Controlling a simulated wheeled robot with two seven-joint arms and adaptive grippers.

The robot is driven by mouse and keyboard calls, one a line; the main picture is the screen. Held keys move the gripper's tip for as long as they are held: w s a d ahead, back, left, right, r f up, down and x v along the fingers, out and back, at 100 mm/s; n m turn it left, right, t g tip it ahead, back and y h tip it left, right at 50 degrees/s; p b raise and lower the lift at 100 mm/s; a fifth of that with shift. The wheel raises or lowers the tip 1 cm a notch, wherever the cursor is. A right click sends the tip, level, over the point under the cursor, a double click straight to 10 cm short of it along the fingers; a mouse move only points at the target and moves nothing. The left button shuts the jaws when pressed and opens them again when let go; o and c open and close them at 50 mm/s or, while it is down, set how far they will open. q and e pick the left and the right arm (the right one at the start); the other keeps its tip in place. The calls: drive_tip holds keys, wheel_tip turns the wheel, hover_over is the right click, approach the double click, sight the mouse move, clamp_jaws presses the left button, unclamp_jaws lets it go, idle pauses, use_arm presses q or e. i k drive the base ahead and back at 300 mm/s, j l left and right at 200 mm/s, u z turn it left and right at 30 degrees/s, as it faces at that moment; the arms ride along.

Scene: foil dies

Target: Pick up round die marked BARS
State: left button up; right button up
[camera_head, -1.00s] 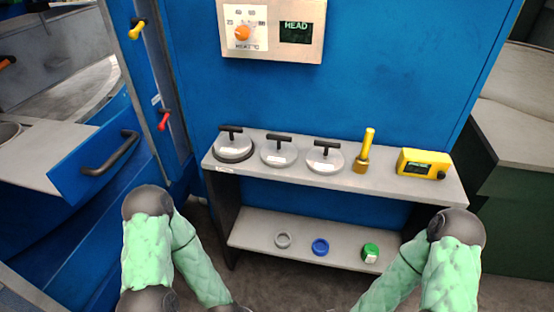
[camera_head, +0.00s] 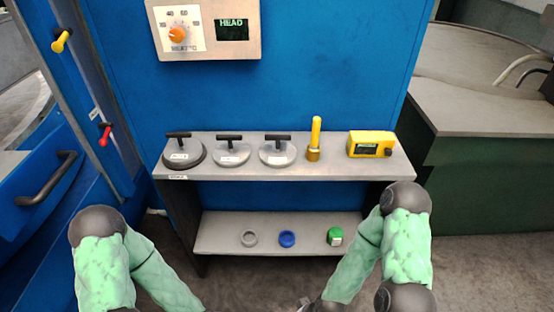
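Three round dies with black T-handles stand in a row on the left part of the upper shelf: the left die (camera_head: 184,154), the middle die (camera_head: 232,153) and the right die (camera_head: 278,153). The left one sits on a dark ring. Each carries a small white label, too small to read, so I cannot tell which is marked BARS. My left arm comes in at the lower left and its gripper is below the picture. My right arm reaches down toward the bottom middle; only a dark part of its end shows at the bottom edge, and its fingers cannot be made out.
A brass tool with a yellow handle (camera_head: 314,142) and a yellow device (camera_head: 371,144) share the upper shelf (camera_head: 340,171). A heat control panel (camera_head: 206,28) is above.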

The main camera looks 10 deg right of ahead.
sight(278, 154)
drive_tip(key=i+j+z, duration=0.1)
drive_tip(key=i+z, duration=0.2)
drive_tip(key=z, duration=0.15)
drive_tip(key=i+j+z, duration=0.25)
drive_tip(key=z, duration=0.2)
